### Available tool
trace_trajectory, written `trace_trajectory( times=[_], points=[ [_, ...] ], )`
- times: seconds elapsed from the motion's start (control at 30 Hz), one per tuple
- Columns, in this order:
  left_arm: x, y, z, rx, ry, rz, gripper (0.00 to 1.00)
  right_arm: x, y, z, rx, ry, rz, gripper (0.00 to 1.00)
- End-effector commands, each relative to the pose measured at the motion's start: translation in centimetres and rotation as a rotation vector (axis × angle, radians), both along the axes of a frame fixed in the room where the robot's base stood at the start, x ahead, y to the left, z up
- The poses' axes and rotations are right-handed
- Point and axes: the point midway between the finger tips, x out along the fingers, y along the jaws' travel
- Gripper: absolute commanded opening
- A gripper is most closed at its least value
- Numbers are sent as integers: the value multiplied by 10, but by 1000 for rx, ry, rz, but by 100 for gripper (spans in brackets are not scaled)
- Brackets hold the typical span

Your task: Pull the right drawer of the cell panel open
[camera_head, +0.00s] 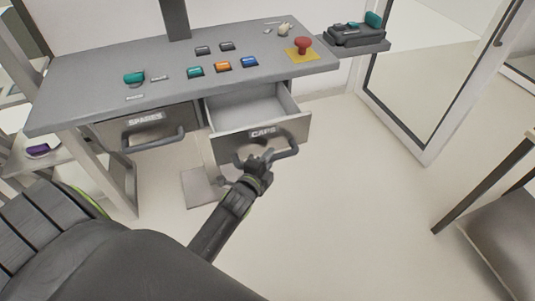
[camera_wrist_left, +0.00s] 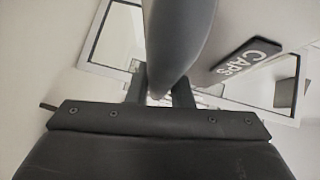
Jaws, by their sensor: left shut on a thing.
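The right drawer (camera_head: 264,129), labelled CAPS, stands pulled out from the grey cell panel (camera_head: 110,62), and its empty-looking inside shows. My left gripper (camera_head: 262,158) is shut on the drawer's dark bar handle (camera_head: 288,152). In the left wrist view the handle (camera_wrist_left: 178,40) runs between the fingers (camera_wrist_left: 160,90), and the CAPS label (camera_wrist_left: 246,60) is beside it. The left drawer (camera_head: 148,124), labelled SPARES, appears closed. My right gripper is not in view.
The panel top carries a red emergency button (camera_head: 303,46) on a yellow plate and several coloured switches. A side shelf (camera_head: 362,46) holds a dark device. A glass door (camera_head: 425,75) stands at right. Open floor (camera_head: 340,190) lies in front of the drawer.

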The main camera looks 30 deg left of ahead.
Motion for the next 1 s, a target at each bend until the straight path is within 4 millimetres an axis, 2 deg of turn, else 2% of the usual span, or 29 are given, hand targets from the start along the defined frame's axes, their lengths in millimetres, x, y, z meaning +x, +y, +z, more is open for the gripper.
trace_trajectory(
  times=[0.13, 0.17, 0.3, 0.67, 0.77, 1.0],
  points=[
    [0, 0, -1, 1, 2, 1, 0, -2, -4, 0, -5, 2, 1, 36],
    [0, 0, -1, 1, 3, 0, 24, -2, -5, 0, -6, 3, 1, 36],
    [0, 1, -1, 1, 2, 1, 41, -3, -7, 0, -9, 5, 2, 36],
    [-5, 0, 1, -1, 2, 0, 41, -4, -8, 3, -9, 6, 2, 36],
    [-16, 0, 3, -1, 3, 1, 41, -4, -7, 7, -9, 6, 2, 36],
    [-63, -3, 13, -4, 5, 3, 41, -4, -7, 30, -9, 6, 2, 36]
  ],
)
